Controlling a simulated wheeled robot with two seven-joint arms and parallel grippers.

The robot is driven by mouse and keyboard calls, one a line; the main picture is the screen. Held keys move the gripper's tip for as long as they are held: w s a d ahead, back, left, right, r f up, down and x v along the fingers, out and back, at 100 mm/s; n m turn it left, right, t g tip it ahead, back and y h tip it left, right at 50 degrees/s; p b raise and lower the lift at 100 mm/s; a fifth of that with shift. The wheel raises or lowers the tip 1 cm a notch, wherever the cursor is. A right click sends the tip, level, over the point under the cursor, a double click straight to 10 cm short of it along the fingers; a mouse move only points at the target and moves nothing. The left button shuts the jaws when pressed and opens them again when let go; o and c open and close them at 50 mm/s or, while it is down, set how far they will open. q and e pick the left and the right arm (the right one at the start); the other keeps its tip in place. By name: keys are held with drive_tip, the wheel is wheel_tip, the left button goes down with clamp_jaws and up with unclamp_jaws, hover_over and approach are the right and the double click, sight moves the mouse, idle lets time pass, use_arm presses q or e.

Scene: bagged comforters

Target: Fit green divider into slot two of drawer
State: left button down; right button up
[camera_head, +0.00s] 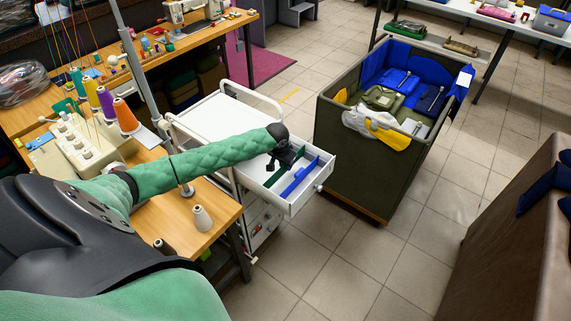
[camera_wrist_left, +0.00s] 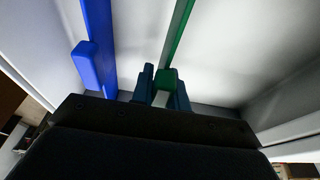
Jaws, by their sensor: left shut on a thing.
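The white drawer (camera_head: 291,208) is pulled out of a white cart. A blue divider (camera_head: 299,177) stands across it, and it also shows in the left wrist view (camera_wrist_left: 99,40). The green divider (camera_head: 274,179) is left of the blue one, partly hidden by my arm; in the left wrist view it is a green strip with a tab (camera_wrist_left: 176,40). My left gripper (camera_head: 271,167) reaches down over the drawer, its fingers (camera_wrist_left: 165,90) shut on the green divider's tab. The two dividers look roughly parallel and apart. I cannot tell whether the green divider is seated. My right gripper is out of view.
The cart's white top (camera_head: 205,115) is mostly bare. A dark green bin (camera_head: 352,160) with bagged items stands right of the drawer. A wooden table (camera_head: 215,195) with thread cones and a sewing machine is at the left. Tiled floor lies clear in front.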

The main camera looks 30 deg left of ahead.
use_arm(q)
drive_tip(key=shift+f, duration=0.65)
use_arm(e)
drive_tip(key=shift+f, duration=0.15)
use_arm(q)
drive_tip(key=c, duration=1.3)
unclamp_jaws()
drive_tip(key=shift+o, duration=0.5)
drive_tip(key=o, duration=0.5)
drive_tip(key=shift+o, duration=0.2)
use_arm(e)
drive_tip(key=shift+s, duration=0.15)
use_arm(q)
drive_tip(key=shift+r, duration=0.25)
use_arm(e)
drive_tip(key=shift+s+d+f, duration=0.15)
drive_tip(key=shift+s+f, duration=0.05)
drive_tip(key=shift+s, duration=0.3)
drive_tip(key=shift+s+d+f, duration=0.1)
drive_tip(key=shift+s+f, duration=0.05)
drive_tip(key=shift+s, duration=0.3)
